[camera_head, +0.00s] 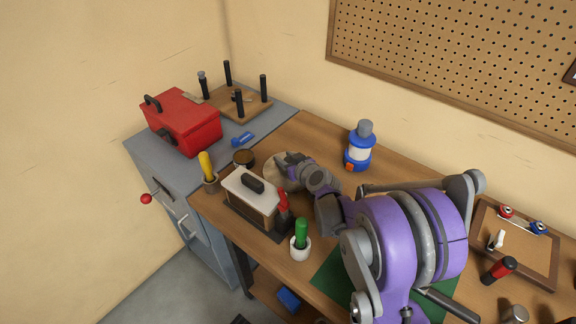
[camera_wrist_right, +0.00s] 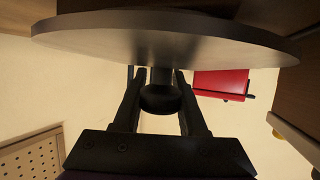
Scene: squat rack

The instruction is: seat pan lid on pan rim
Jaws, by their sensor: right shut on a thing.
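The pan lid, a pale grey-brown disc (camera_head: 272,173), is in the head view at the far end of my right arm, partly hidden by the gripper. In the right wrist view the lid (camera_wrist_right: 170,42) spans the top as a broad flat disc. Its dark knob (camera_wrist_right: 160,98) sits between the two fingers. My right gripper (camera_head: 288,168) is shut on that knob. A small dark round pot with a brown top (camera_head: 243,158) stands just left of the lid; I cannot tell whether it is the pan. No other pan shows clearly. My left gripper is not in view.
A white-topped box (camera_head: 240,187) stands in front of the lid, with a red-handled tool (camera_head: 283,203) and a green-handled one (camera_head: 301,232) nearby. A blue bottle (camera_head: 360,150) is to the right. A red toolbox (camera_head: 183,122) sits on the grey cabinet (camera_head: 150,150).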

